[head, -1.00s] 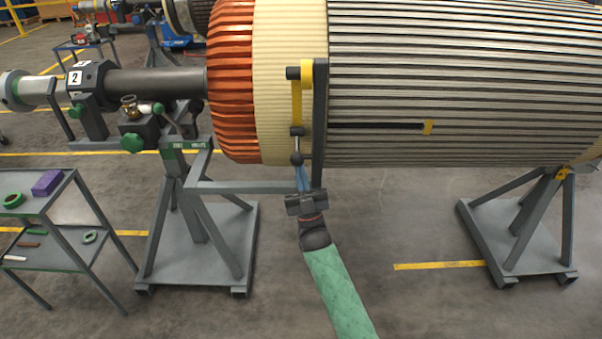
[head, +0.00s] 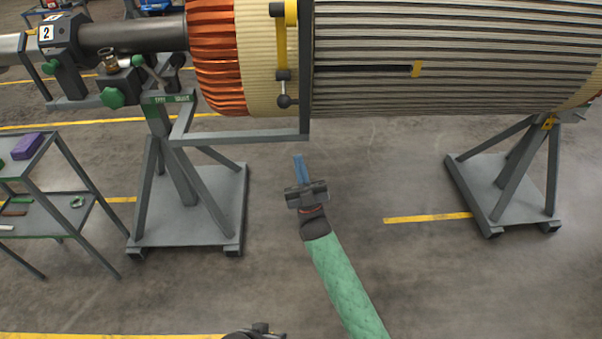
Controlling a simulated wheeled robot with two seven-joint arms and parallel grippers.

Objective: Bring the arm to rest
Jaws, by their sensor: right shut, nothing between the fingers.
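My right gripper (head: 299,160) has blue fingers and hangs over open floor below the large rotor (head: 450,60). It is shut and empty, apart from the yellow-handled lever (head: 281,45) on the grey bracket above it. My right arm, in a green quilted sleeve, comes up from the bottom edge. A dark piece at the bottom edge, left of that sleeve, seems to be part of my other arm. No left fingers show.
A grey stand (head: 190,225) holds the shaft end marked 2, and another stand (head: 510,190) is at right. A grey cart (head: 65,220) with a purple box (head: 27,146) and green rings stands at left. The floor between the stands is clear.

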